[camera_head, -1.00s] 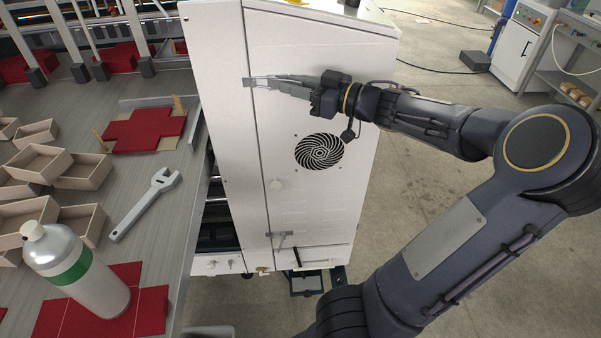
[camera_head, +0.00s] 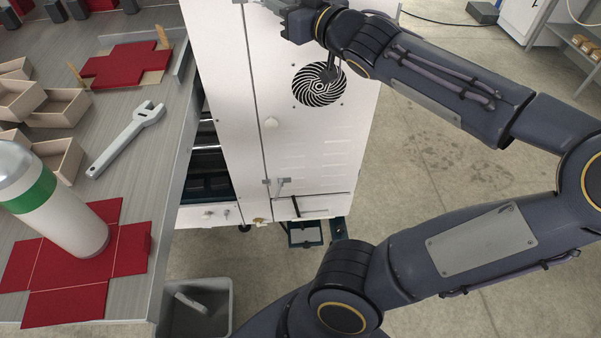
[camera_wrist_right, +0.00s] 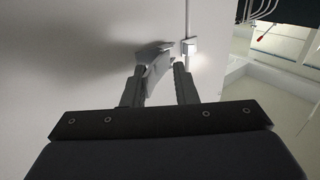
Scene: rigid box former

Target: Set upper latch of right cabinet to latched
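The right cabinet (camera_head: 310,130) is tall and white, with its door seam running down the left part of its front. Its lower latch (camera_head: 277,183) is grey and sits across the seam near the door's bottom. The upper latch is outside the head view. In the right wrist view, a grey latch lever (camera_wrist_right: 154,66) lies tilted close to the white panel, with a small light block (camera_wrist_right: 190,46) to its right. My right gripper (camera_wrist_right: 157,84) has its fingers apart on either side of the lever; a gap shows at the right finger. My left gripper is not in view.
At left, a table (camera_head: 160,135) holds a wrench (camera_head: 125,138), a bottle (camera_head: 55,205), red sheets and wooden boxes. A grey bin (camera_head: 222,300) stands below. The floor at right is open.

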